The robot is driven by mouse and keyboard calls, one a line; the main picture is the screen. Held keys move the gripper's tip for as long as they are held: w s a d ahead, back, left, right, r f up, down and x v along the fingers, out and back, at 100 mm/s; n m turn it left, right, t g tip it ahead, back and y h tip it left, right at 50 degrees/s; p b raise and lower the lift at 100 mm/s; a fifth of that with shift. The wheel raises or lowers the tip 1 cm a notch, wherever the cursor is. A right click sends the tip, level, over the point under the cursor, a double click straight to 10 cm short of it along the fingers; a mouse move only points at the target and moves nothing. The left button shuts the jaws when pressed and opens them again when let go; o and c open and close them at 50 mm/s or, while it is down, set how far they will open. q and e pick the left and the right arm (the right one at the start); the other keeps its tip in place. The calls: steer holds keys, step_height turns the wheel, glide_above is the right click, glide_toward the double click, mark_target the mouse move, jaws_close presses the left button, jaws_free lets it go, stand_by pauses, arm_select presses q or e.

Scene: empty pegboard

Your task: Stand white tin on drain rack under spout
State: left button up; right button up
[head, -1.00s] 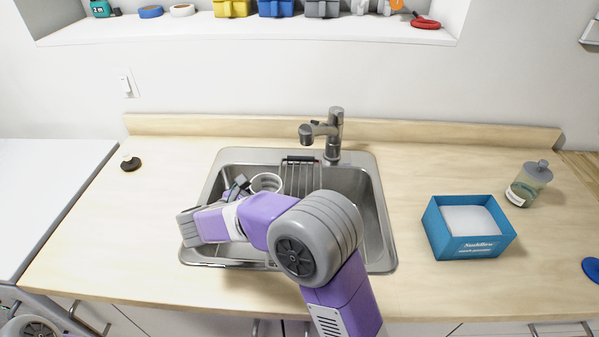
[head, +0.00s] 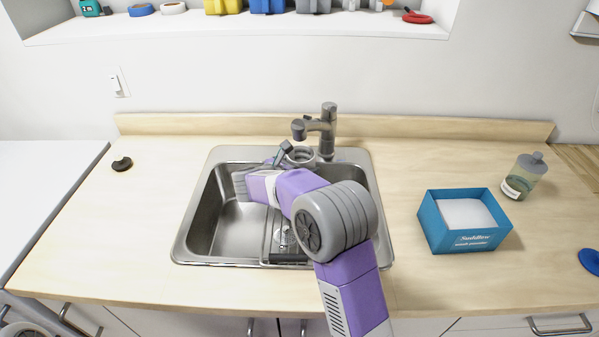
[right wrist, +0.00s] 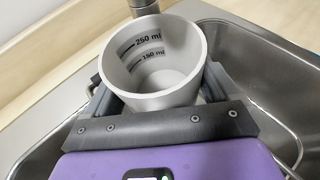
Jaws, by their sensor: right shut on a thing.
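The white tin (right wrist: 150,101) has millilitre marks inside and its open mouth facing up in the right wrist view. In the head view the tin (head: 301,157) shows just below the spout (head: 299,130). My right gripper (head: 283,156) reaches over the sink, its jaws closed around the tin's sides. The drain rack (head: 268,233) lies in the right part of the sink, mostly hidden under my right arm. I cannot tell whether the tin's base touches the rack. My left gripper is out of view.
The steel sink (head: 192,225) has a bare left basin. A blue box (head: 464,240) and a soap bottle (head: 522,176) stand on the counter to the right. A dark stopper (head: 121,164) lies at the left. The tap (head: 328,132) rises behind the sink.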

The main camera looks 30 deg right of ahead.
steer(key=shift+w+f, duration=0.1)
steer(key=shift+f, duration=0.7)
steer(key=shift+r, duration=0.1)
steer(key=shift+f+b, duration=0.25)
steer(key=shift+b, duration=0.1)
steer(key=o, duration=1.1)
